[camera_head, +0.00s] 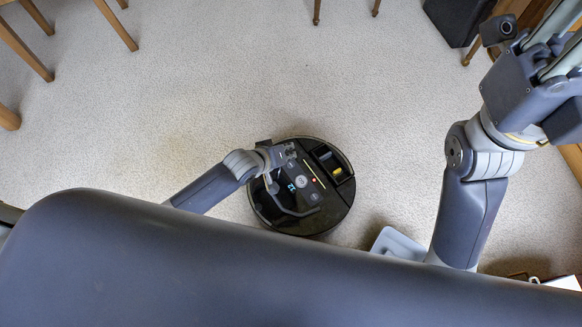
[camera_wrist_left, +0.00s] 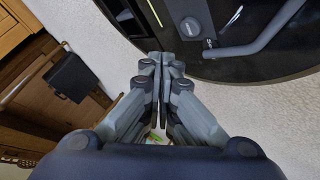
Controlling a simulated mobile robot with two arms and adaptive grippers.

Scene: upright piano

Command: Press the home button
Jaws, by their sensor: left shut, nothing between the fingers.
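A round black robot vacuum (camera_head: 333,205) sits on the carpet, with several controls on top. A large pale round button (camera_head: 301,181) lies near its lit display (camera_head: 291,188), and a smaller dark button (camera_head: 314,197) is nearby. I cannot tell which is the home button.
A curved grey handle (camera_wrist_left: 252,42) lies across the vacuum beside the button. An open compartment with a yellow item (camera_head: 337,171) is on its right. Wooden furniture legs (camera_head: 25,50) stand at top left and a black box (camera_head: 455,18) at top right.

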